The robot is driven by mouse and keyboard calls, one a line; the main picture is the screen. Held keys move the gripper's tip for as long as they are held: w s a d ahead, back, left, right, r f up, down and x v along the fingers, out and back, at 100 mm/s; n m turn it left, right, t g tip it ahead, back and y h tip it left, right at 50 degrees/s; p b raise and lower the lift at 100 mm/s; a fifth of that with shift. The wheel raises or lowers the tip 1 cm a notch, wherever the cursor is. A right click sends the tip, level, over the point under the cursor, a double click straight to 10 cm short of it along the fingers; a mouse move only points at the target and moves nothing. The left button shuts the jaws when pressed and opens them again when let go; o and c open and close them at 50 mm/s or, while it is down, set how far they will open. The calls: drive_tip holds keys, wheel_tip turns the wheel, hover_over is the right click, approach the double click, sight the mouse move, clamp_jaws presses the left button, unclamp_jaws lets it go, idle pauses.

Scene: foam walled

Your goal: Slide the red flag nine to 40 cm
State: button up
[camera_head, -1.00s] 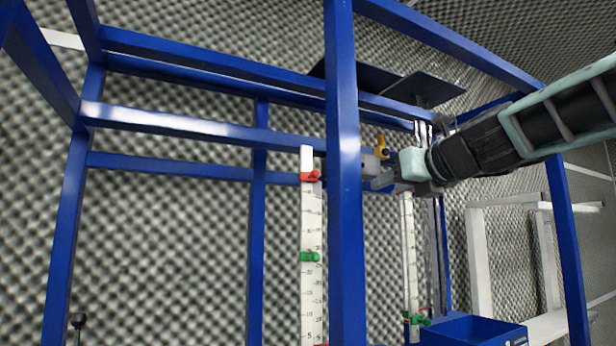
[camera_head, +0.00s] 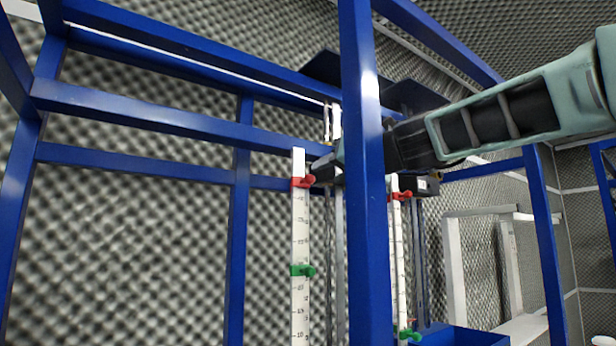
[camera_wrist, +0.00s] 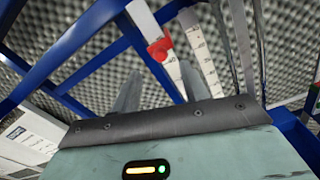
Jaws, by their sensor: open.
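A white ruler strip (camera_head: 299,230) hangs upright left of the blue post, with a red flag (camera_head: 302,182) near its top and a green flag (camera_head: 302,270) lower down. A second strip (camera_head: 397,260) right of the post carries another red flag (camera_head: 400,196) high up. I cannot tell which flag is number nine. My gripper (camera_head: 325,168) is partly hidden behind the post, close to the left strip's red flag. In the wrist view, my open gripper (camera_wrist: 160,85) has a red flag (camera_wrist: 160,48) ahead, between its spread fingers; no contact is visible.
A blue upright post (camera_head: 362,200) stands in front of my gripper. Blue crossbars (camera_head: 150,112) run behind the strips. A blue bin (camera_head: 460,337) sits low on the right, and a white frame (camera_head: 455,260) stands beyond it.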

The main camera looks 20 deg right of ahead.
sight(312, 178)
drive_tip(key=p+x, duration=0.2)
drive_tip(key=x, duration=0.6)
drive_tip(key=shift+w, duration=0.2)
